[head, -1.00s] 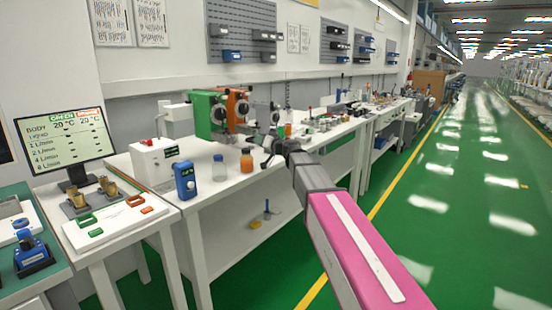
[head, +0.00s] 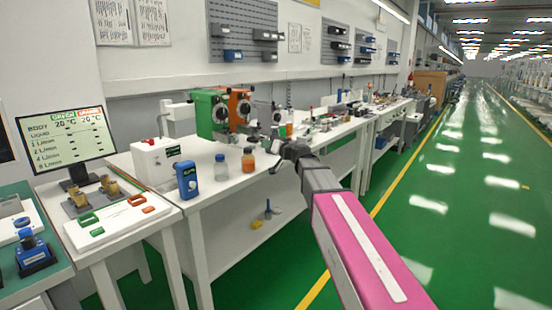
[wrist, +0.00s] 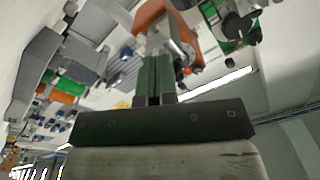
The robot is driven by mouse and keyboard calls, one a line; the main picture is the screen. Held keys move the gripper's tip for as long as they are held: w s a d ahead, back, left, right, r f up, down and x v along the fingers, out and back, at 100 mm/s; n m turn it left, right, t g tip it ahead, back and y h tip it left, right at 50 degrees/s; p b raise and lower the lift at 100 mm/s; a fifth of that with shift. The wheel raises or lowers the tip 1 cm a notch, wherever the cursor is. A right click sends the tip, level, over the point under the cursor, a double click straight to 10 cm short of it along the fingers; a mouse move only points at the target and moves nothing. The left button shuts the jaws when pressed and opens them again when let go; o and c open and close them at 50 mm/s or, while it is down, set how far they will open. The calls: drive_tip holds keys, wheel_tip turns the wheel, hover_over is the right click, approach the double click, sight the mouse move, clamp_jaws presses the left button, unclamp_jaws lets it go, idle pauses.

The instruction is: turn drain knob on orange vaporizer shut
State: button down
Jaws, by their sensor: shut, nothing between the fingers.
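The orange vaporizer (head: 240,97) stands beside the green vaporizer (head: 207,105) on the white bench in the head view. My gripper (head: 277,146) is in front and to the right of it, partly hidden by my wrist. In the wrist view the orange vaporizer (wrist: 150,14) is at the top, just beyond the tips of my gripper (wrist: 158,52). The fingers are together with nothing visible between them. Small knob-like parts show on the orange body's right side; I cannot tell which is the drain knob or how it is turned. Contact cannot be made out.
A bottle of orange liquid (head: 248,160), a clear bottle (head: 221,168), a blue device (head: 187,180) and a white box (head: 156,163) stand on the bench, left of my gripper. Other small items crowd the bench behind. The green floor aisle at right is clear.

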drive_tip(key=shift+s+d, duration=0.15)
drive_tip(key=shift+d, duration=0.15)
drive_tip(key=shift+d, duration=0.1)
